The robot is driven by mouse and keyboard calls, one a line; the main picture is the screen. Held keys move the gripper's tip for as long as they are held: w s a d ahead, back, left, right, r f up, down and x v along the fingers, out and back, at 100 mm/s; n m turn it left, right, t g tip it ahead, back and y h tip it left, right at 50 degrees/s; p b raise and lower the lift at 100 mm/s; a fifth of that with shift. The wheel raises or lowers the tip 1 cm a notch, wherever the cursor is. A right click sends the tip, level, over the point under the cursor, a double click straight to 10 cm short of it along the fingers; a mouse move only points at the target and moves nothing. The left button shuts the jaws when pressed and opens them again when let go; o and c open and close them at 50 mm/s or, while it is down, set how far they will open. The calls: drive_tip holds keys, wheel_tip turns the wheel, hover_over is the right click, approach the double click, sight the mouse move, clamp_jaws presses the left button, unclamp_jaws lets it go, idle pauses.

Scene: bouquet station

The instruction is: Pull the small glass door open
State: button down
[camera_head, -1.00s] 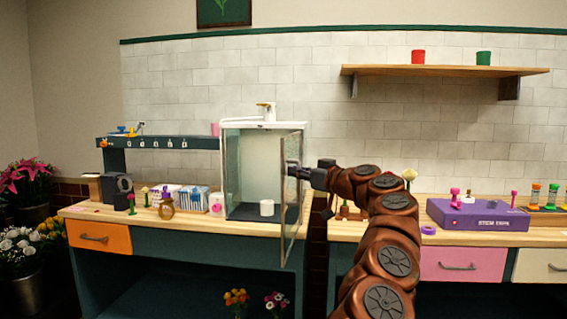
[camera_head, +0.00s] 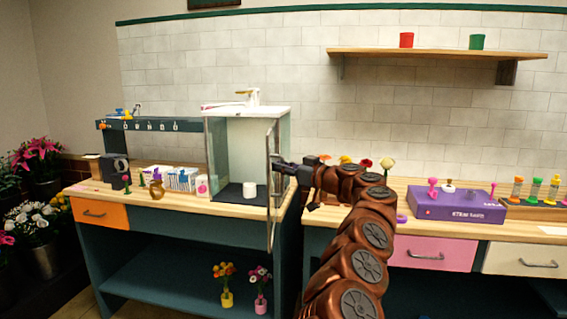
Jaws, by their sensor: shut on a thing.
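The small glass door (camera_head: 271,215) belongs to a glass cabinet with a white top (camera_head: 246,109) on the wooden counter. The door stands swung outward on the right side and shows nearly edge-on. My gripper (camera_head: 280,166) is at the right of the door at mid height. It is shut on the door's handle, which is largely hidden by the fingers. My arm reaches in from the lower right.
Left of the cabinet, small items and a brass-coloured object (camera_head: 157,190) stand on the counter. A purple box (camera_head: 455,203) sits on the right counter. Potted flowers (camera_head: 227,286) stand on the shelf below. A wall shelf (camera_head: 435,54) holds a red and a green pot.

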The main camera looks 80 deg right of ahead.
drive_tip(key=shift+w+f, duration=0.2)
drive_tip(key=shift+f, duration=0.25)
drive_tip(key=c, duration=1.7)
unclamp_jaws()
drive_tip(key=o, duration=0.5)
drive_tip(key=shift+r, duration=0.25)
drive_tip(key=shift+s, duration=0.1)
drive_tip(key=v, duration=1.2)
